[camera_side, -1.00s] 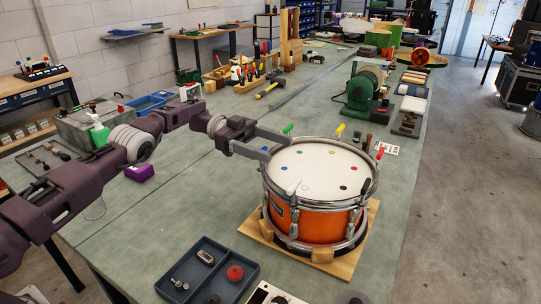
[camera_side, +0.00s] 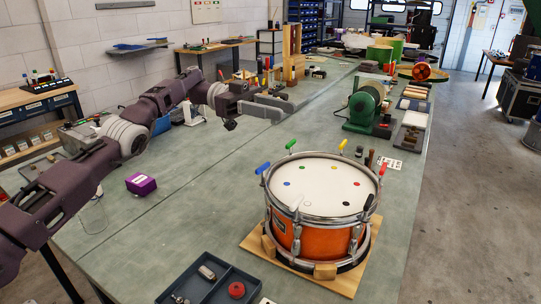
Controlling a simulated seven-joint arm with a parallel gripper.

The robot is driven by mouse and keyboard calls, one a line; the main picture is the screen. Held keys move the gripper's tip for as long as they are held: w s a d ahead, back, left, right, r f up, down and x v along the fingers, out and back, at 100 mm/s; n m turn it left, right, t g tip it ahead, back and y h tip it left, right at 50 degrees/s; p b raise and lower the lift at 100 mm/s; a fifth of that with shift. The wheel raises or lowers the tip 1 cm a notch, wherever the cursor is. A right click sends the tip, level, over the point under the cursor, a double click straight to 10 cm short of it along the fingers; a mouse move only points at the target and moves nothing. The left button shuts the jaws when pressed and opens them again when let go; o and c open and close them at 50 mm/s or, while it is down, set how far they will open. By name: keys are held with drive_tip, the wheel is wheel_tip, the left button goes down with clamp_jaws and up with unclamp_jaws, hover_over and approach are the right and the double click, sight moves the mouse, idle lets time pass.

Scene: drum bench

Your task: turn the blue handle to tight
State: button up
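The orange snare drum (camera_side: 318,240) stands on a wooden board at the front right of the bench. The blue handle (camera_side: 262,168) sticks out at the left of the rim and points outward to the left. A blue dot (camera_side: 287,184) marks the white drum head beside it. My gripper (camera_side: 288,112) is up and behind the blue handle, clear of the drum. Its two grey fingers appear apart, with nothing seen between them.
A green handle (camera_side: 291,145), a yellow handle (camera_side: 342,144), a red handle (camera_side: 382,170) and a black handle (camera_side: 369,205) also stand around the rim. A dark tray (camera_side: 230,274) lies at the front. A green grinder (camera_side: 364,108) stands behind the drum.

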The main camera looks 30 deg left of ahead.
drive_tip(key=w+d+r+n+t, duration=0.2)
drive_tip(key=d+n+t, duration=0.2)
drive_tip(key=d+t, duration=0.2)
drive_tip(key=w+d+r+n+t, duration=0.2)
drive_tip(key=d+n+t, duration=0.1)
drive_tip(key=d+t, duration=0.35)
drive_tip(key=s+a+f+n+t+y, duration=0.35)
drive_tip(key=a+n+y, duration=0.25)
drive_tip(key=a+y, duration=0.25)
drive_tip(key=s+a+f+n+t+y, duration=0.25)
drive_tip(key=s+a+n+y, duration=0.25)
drive_tip(key=a+y, duration=0.35)
approach(269, 163)
drive_tip(key=shift+t, duration=0.35)
drive_tip(key=w, duration=0.4)
drive_tip(key=shift+w+a+f, duration=0.1)
drive_tip(key=shift+a+f, duration=0.05)
drive_tip(key=shift+f, duration=0.2)
drive_tip(key=shift+w+f, duration=0.15)
drive_tip(key=shift+f, duration=0.05)
drive_tip(key=w, duration=0.6)
drive_tip(key=shift+w+d, duration=0.3)
drive_tip(key=shift+w, duration=0.05)
clamp_jaws()
